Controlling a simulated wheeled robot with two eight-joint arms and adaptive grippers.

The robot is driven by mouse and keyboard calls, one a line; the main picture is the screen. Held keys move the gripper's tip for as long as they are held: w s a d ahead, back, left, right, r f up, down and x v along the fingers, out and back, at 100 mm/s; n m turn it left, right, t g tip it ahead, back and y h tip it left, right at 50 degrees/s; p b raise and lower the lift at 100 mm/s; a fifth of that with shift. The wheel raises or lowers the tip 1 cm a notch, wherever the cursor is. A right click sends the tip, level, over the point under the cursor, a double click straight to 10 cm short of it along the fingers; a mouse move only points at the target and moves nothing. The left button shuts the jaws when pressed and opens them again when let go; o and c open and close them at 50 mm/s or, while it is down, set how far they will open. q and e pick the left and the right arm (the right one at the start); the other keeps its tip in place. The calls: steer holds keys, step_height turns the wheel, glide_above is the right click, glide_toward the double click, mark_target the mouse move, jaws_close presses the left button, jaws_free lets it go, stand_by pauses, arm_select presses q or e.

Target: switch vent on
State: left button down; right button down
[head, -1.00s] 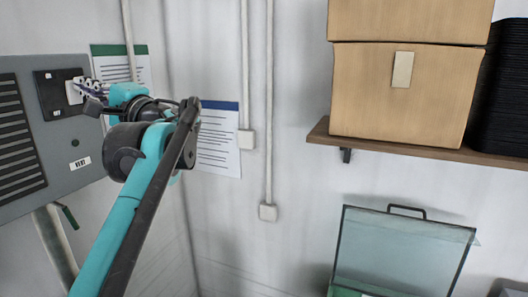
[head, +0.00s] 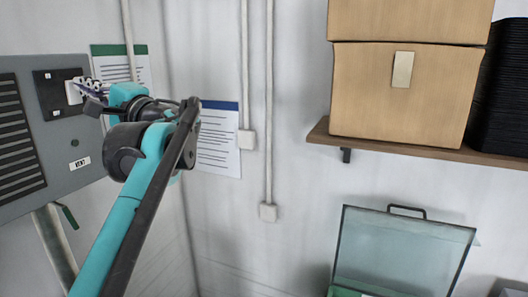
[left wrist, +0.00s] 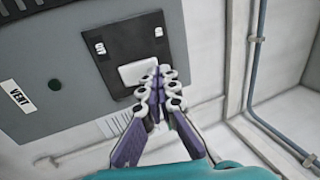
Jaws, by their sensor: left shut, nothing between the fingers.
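The vent's switch is a white rocker (left wrist: 138,72) on a black plate (left wrist: 122,42), fixed to a grey panel (left wrist: 60,50). A "VENT" label (left wrist: 18,97) is on that panel. Small white marks sit near two corners of the plate. In the head view the white rocker (head: 73,92) is partly hidden behind my left gripper (head: 88,88). In the left wrist view my left gripper (left wrist: 160,80) is shut and empty, its fingertips at the rocker's edge. I cannot tell whether they touch it, or which way the rocker is tipped. My right gripper is not in view.
A slatted grille (head: 15,140) is on the panel's left part. Paper sheets (head: 220,140) and conduits (head: 268,110) are on the wall. At the right, a shelf (head: 420,148) holds cardboard boxes (head: 405,100), above a clear-lidded case (head: 400,250).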

arm_select(q)
steer(key=shift+w+a, duration=0.35)
steer(key=shift+a, duration=0.45)
stand_by(0.8)
steer(key=shift+d, duration=0.1)
steer(key=s+d, duration=0.2)
steer(key=d, duration=0.4)
steer(key=shift+s+d+p, duration=0.15)
steer(key=shift+s+p, duration=0.25)
steer(key=shift+p, duration=0.05)
